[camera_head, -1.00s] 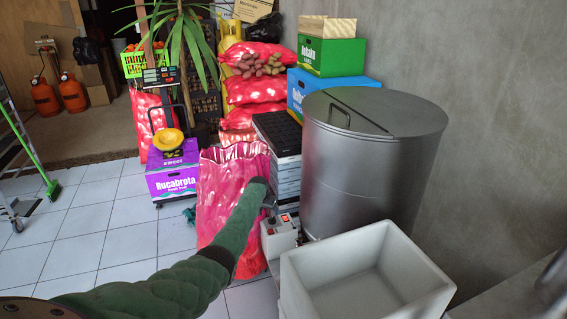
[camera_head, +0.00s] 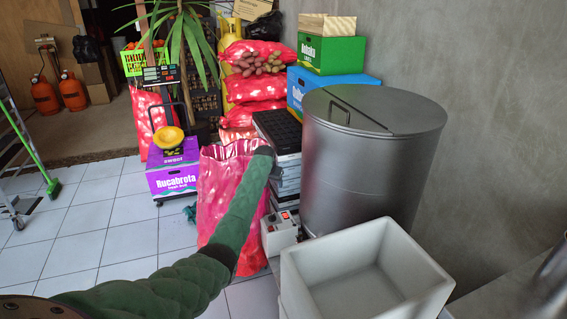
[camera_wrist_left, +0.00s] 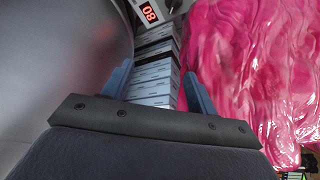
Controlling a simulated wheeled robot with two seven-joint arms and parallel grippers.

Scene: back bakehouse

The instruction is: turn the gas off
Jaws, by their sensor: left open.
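Two orange gas cylinders (camera_head: 45,95) (camera_head: 73,92) stand at the far left by the wooden wall. A small fitting (camera_head: 45,43) is on the wall above them, too small to make out. A yellow shape, perhaps another cylinder (camera_head: 230,37), is partly hidden behind the stacked sacks. My left gripper (camera_head: 274,172) is beside the big steel drum, above the pink sack. In the left wrist view, its jaws (camera_wrist_left: 158,68) are open and empty, with stacked trays beyond. My right gripper is not in view.
The steel drum (camera_head: 365,170) and white bin (camera_head: 425,270) stand at the right. A box with a red display (camera_head: 280,234) is below my left gripper. The pink sack (camera_head: 212,195) is at its left.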

